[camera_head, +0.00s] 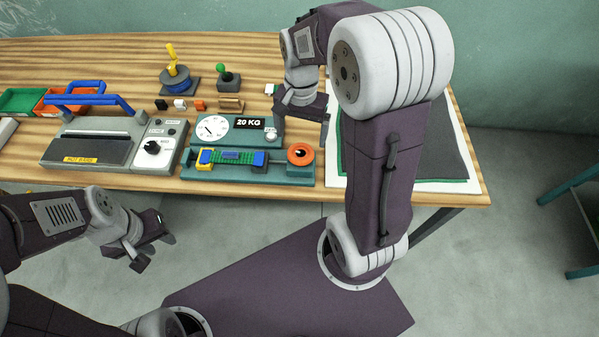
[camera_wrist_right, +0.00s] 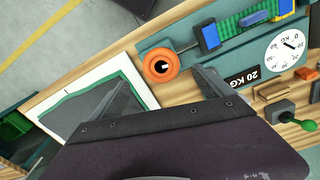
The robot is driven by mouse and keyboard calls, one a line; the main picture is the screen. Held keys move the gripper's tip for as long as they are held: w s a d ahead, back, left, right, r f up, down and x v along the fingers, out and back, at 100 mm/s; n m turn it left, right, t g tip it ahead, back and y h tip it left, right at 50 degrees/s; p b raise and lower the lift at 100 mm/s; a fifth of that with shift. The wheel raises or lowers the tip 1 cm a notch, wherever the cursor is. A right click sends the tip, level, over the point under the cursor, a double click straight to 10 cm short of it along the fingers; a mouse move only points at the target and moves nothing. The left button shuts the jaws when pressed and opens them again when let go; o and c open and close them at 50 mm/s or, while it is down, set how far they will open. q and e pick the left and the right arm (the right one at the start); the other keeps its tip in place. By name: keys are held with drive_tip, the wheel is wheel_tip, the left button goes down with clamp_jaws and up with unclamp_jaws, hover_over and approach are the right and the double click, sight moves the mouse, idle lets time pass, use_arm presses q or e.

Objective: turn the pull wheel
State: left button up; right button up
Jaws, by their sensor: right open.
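The pull wheel is an orange ring with a dark hub (camera_head: 300,154), at the right end of a teal tester (camera_head: 218,172) with a dial and a "20 KG" label. A green, blue and yellow strip assembly lies along the tester, left of the wheel. My right gripper (camera_head: 301,130) is open and empty, just behind and above the wheel. In the right wrist view the wheel (camera_wrist_right: 161,66) shows ahead of the gap between the open fingers (camera_wrist_right: 158,80), with no visible contact. My left gripper (camera_head: 155,252) hangs empty in front of the table, its fingers apart.
A grey sealer with a blue handle (camera_head: 98,104) stands left of the tester. A dark sheet on a white board (camera_head: 455,165) lies right of the wheel.

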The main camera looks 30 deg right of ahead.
sight(301, 152)
drive_tip(key=shift+w+d+f, duration=0.15)
drive_tip(key=shift+w+f, duration=0.15)
drive_tip(key=shift+w, duration=0.05)
wheel_tip(301, 152, down, 9)
drive_tip(key=shift+s+r+b, duration=0.1)
drive_tip(key=shift+s+b, duration=0.05)
drive_tip(key=shift+b, duration=0.15)
use_arm(q)
drive_tip(key=shift+w+d+f, duration=0.15)
drive_tip(key=shift+w+f, duration=0.1)
drive_tip(key=shift+f, duration=0.3)
use_arm(e)
drive_tip(key=shift+c, duration=0.3)
drive_tip(key=c, duration=1.3)
